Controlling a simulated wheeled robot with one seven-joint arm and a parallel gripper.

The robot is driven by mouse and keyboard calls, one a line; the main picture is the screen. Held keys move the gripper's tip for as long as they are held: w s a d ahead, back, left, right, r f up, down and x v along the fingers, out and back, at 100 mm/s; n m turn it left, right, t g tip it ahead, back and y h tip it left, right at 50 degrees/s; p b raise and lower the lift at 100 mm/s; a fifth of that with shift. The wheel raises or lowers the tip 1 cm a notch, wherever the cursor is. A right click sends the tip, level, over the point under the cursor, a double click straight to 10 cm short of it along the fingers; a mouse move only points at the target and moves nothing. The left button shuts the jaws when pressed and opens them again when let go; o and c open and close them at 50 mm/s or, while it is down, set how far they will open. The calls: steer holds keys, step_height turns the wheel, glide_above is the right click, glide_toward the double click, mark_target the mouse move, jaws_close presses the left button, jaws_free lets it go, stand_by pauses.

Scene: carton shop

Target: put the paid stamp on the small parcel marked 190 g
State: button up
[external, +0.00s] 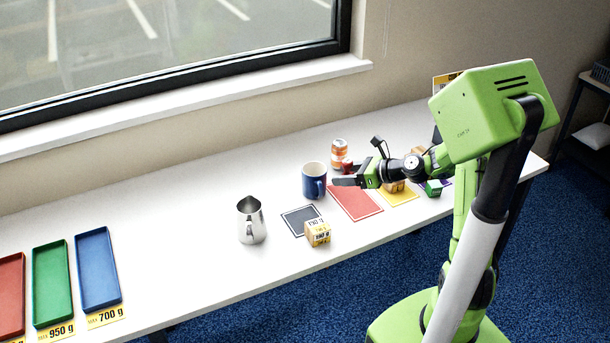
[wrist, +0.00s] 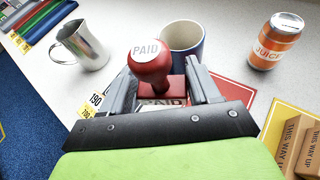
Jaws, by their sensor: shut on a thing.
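The paid stamp, red with a round knob lettered PAID (wrist: 150,62), is between the fingers of my gripper (wrist: 163,82). In the external view my gripper (external: 346,181) is shut on the stamp (external: 347,165), above the table by the red mat. The small parcel (external: 317,233), a brown box with yellow labels, sits on the table at the front edge of the dark grey mat. In the wrist view its label (wrist: 96,100) reads 190; the rest of the parcel is hidden behind my left finger.
A blue mug (external: 313,181) stands just left of my gripper, with a juice can (external: 339,152) behind. A steel pitcher (external: 250,222) stands left of the grey mat (external: 297,222). Other boxes (external: 395,187) lie near the yellow mat. Coloured trays (external: 98,268) are far left.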

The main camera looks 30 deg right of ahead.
mark_target(317, 225)
steer(key=s+a+r+n+g+y+p, duration=0.1)
steer(key=s+a+r+n+g+y, duration=0.1)
steer(key=s+a+n+g, duration=0.3)
steer(key=s+a+r+n+g+y+p, duration=0.1)
steer(key=s+a+r+n+g+y, duration=0.15)
steer(key=a, duration=0.55)
steer(key=f+b, duration=0.1)
steer(key=f, duration=0.2)
steer(key=f+b, duration=0.2)
steer(key=f, duration=0.2)
steer(key=f+b, duration=0.1)
steer(key=f, duration=0.2)
steer(key=shift+w+d+f, duration=0.1)
steer(key=shift+w+f, duration=0.05)
steer(key=shift+w, duration=0.1)
steer(key=o, duration=1.1)
steer(key=shift+c, duration=0.2)
